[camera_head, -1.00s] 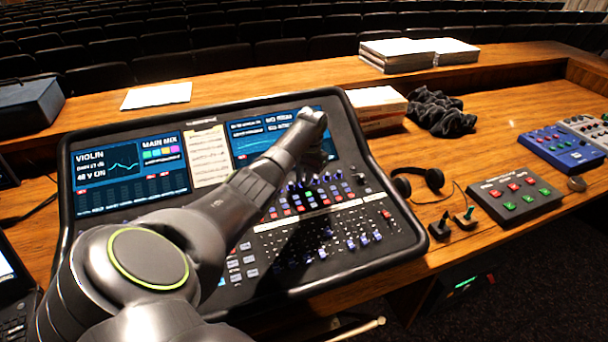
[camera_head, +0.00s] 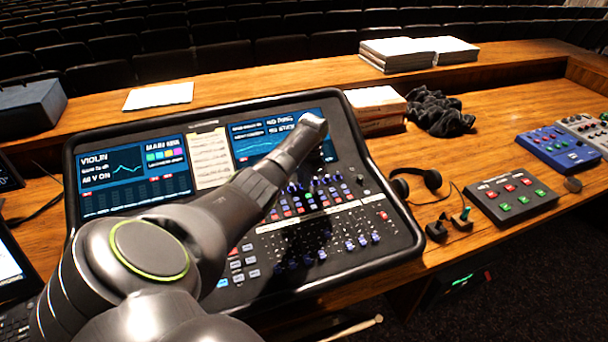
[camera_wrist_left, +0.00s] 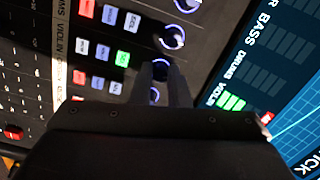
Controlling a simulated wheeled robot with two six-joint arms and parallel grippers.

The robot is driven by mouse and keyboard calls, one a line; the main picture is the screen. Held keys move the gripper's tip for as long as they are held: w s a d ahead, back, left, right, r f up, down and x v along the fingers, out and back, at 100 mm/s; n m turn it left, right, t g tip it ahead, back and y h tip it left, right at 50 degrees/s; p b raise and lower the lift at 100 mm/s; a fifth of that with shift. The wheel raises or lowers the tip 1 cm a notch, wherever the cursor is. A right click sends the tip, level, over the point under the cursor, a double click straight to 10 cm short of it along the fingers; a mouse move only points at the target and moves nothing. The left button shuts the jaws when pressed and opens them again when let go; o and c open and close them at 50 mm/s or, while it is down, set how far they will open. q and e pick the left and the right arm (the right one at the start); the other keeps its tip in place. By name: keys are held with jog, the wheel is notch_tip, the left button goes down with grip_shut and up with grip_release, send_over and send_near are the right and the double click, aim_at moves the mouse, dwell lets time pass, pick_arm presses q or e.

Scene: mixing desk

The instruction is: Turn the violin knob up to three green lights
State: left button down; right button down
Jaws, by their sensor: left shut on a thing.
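My left gripper (camera_wrist_left: 165,83) is shut on a small dark knob with a blue glow, the violin knob (camera_wrist_left: 160,67), in the left wrist view. The knob lines up with the button row by the VIOLIN label (camera_wrist_left: 80,47), where one button is lit green. On the screen, the violin meter (camera_wrist_left: 230,102) shows what look like three green segments. The bass and drums meters beside it look dark. In the head view my left arm reaches over the mixing desk (camera_head: 70,160), and its wrist hides most of the gripper and the knob. My right gripper is not in view.
Other knobs (camera_wrist_left: 172,37) sit close beside the held one. In the head view, headphones (camera_head: 433,180), a button box (camera_head: 512,192), a blue box (camera_head: 558,150), a dark cloth (camera_head: 440,113) and books (camera_head: 377,102) lie right of the desk.

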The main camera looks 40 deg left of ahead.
pick_arm(q)
jog(key=shift+r, duration=0.1)
jog(key=c, duration=1.4)
grip_release()
notch_tip(320, 180, up, 17)
jog(key=d+p, duration=0.1)
jog(key=d, duration=0.1)
jog(key=shift+w+d, duration=0.2)
jog(key=shift+d, duration=0.05)
